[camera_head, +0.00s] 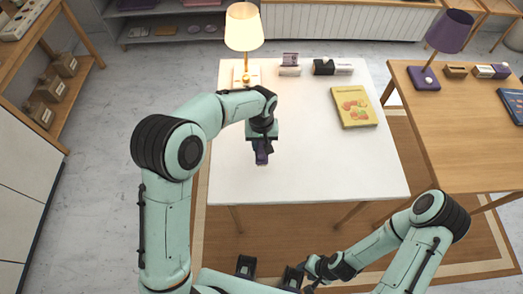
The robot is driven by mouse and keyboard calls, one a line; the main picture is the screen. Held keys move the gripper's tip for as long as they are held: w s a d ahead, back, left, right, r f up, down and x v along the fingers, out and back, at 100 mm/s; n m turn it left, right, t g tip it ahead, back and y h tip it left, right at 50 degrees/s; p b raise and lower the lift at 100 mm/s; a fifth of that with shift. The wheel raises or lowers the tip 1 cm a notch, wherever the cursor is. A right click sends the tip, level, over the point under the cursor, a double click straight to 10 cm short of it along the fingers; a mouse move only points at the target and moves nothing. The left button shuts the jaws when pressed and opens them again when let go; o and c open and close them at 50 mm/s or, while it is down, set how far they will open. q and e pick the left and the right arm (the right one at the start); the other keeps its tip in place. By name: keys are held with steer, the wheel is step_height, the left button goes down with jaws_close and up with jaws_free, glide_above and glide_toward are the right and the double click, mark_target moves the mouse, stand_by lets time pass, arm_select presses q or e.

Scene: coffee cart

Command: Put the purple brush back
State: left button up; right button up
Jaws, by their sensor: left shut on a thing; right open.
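My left gripper (262,148) reaches over the white table from the left, pointing down. It is shut on a small dark purple item, the purple brush (261,158), near the left-middle of the table. The gripper hides most of the brush, and I cannot tell whether the brush touches the tabletop. My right gripper (305,284) is low at the bottom of the view, in front of the table and away from the brush. It is open; its fingers are small and partly cut off.
The white table (310,182) is mostly clear in front. A lit lamp (244,28), small boxes (290,64) and a yellow book (354,107) stand or lie toward its back and right. A wooden table (450,150) with a purple lamp (450,31) stands right. Shelves (68,75) are at left.

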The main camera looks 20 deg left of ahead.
mark_target(262, 143)
arm_select(q)
steer(key=shift+f, duration=2.3)
steer(key=shift+f, duration=0.15)
steer(key=o, duration=1)
steer(key=shift+r, duration=0.45)
step_height(262, 143, up, 12)
steer(key=shift+f+p, duration=0.2)
steer(key=shift+p, duration=0.1)
